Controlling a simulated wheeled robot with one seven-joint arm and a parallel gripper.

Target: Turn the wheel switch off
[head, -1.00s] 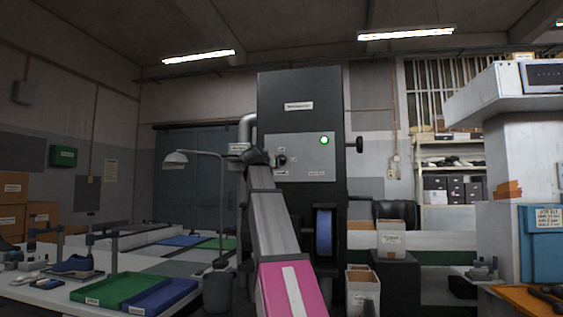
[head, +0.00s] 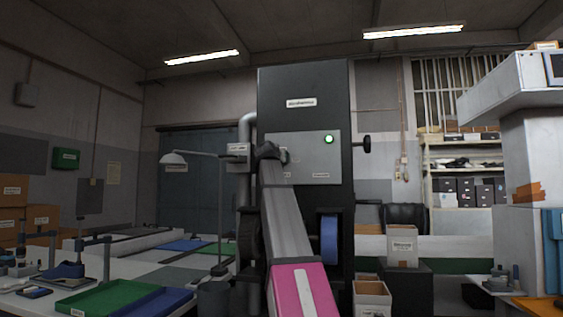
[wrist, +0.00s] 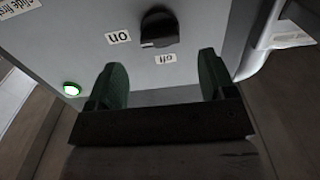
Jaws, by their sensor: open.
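The wheel switch is a black rotary knob (wrist: 159,28) on a light grey panel in the wrist view. An "on" label (wrist: 118,38) and an "off" label (wrist: 165,58) sit beside it, and the picture is upside down there. A green lamp (wrist: 71,89) on the panel is lit; it also shows in the head view (head: 329,139). My gripper (wrist: 158,78) is open and empty, its two fingers spread below the knob in the picture and apart from it. In the head view my gripper (head: 271,152) covers the knob, which is hidden there.
The panel is on a tall dark machine (head: 302,88) with a blue wheel (head: 329,239) low on its right. Tables with green (head: 92,297) and blue trays stand left; a white pillar stands right.

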